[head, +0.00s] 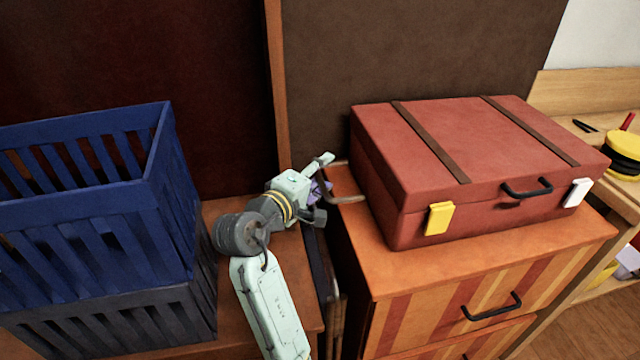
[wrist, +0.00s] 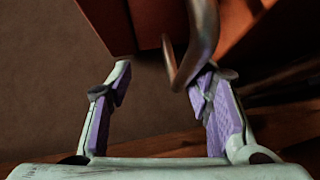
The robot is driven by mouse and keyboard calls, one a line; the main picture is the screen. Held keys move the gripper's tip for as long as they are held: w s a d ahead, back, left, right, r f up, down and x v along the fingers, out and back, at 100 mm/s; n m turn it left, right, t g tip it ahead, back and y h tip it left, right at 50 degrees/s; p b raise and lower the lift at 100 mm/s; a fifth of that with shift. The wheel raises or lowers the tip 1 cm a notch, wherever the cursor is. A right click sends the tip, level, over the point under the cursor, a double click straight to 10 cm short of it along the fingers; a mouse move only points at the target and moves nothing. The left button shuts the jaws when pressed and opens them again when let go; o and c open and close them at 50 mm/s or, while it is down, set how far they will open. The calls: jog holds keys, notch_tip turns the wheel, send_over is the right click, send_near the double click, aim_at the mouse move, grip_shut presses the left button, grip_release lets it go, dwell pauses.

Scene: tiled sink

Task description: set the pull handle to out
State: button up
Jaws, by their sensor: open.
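The pull handle (head: 350,199) is a thin metal loop sticking out from the left side of the red suitcase (head: 420,210). In the wrist view, the pull handle (wrist: 206,38) comes down from the top and bends between the fingers, closer to the right finger. My gripper (head: 322,188) is open at the suitcase's left side, around the outer end of the loop. In the wrist view, my gripper (wrist: 165,80) has a wide gap between its purple pads. I cannot tell whether a pad touches the handle. The gripper hides part of the loop in the head view.
The suitcase lies on an orange drawer cabinet (head: 470,262). A blue crate (head: 90,240) stands on a dark crate (head: 120,325) to the left. A narrow gap with dark upright items (head: 322,270) separates the cabinets. A brown wall panel (head: 400,50) stands behind.

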aim_at(319, 181)
notch_tip(319, 181, up, 8)
jog(key=shift+s+a+f, duration=0.1)
jog(key=shift+a+f, duration=0.05)
jog(key=shift+f, duration=0.1)
jog(key=shift+s, duration=0.1)
jog(key=p+v, duration=0.4)
jog(key=v, duration=0.8)
jog(key=shift+s+f, duration=0.15)
jog(key=shift+f, duration=0.2)
dwell(0.5)
dwell(0.6)
